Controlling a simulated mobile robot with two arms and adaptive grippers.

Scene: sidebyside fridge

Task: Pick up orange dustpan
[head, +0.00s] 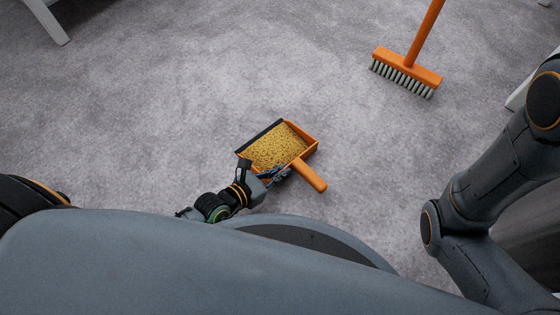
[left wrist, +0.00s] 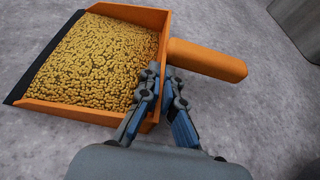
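The orange dustpan (head: 310,150) is on the grey carpet in front of my base, filled with small yellow pellets (head: 272,148). Its dark front lip faces up and left in the head view, and its handle (head: 311,177) points down and right. In the left wrist view the dustpan (left wrist: 75,110) fills the upper left. My left gripper (head: 276,176) is at its near wall beside the handle. The fingers (left wrist: 161,80) are close together, one inside the wall and one outside, pinching it. My right gripper is not in view.
An orange broom (head: 407,72) with pale bristles stands at the upper right, apart from the dustpan. A white leg (head: 46,20) of some furniture shows at the top left. The carpet around the dustpan is clear.

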